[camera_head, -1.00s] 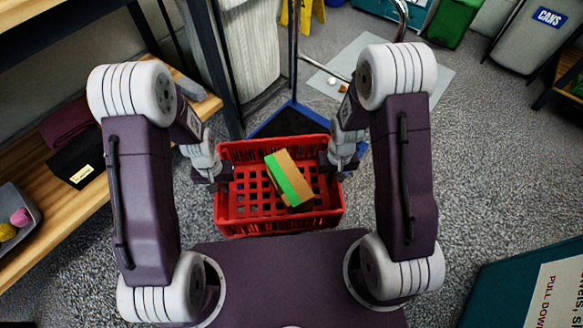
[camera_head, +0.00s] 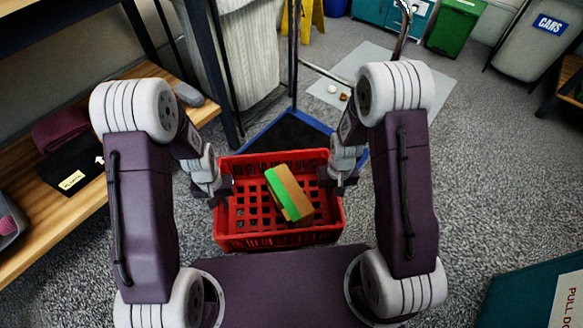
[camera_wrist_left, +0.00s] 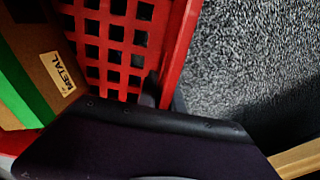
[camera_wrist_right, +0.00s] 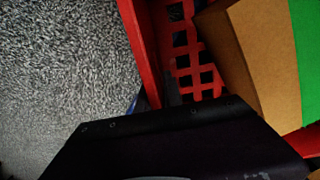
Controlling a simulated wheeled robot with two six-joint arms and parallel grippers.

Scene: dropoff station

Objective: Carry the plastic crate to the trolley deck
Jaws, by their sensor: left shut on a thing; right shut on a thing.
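The red plastic crate (camera_head: 275,241) is level in front of my base, held between my two grippers. A brown box with a green stripe (camera_head: 289,193) lies tilted inside it; its label reads METAL in the left wrist view (camera_wrist_left: 62,74). My left gripper (camera_head: 222,188) is shut on the crate's left side wall. My right gripper (camera_head: 336,178) is shut on its right side wall. The fingertips are largely hidden. A dark, blue-edged platform (camera_head: 292,130), apparently the trolley deck, lies just beyond the crate, partly hidden by it.
A wooden shelf (camera_head: 40,228) with dark folded cloth runs along the left. A dark upright post (camera_head: 226,85) stands there. A pale floor mat (camera_head: 425,75) lies behind the platform. A teal bin (camera_head: 530,300) is at the lower right. Grey floor is open on the right.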

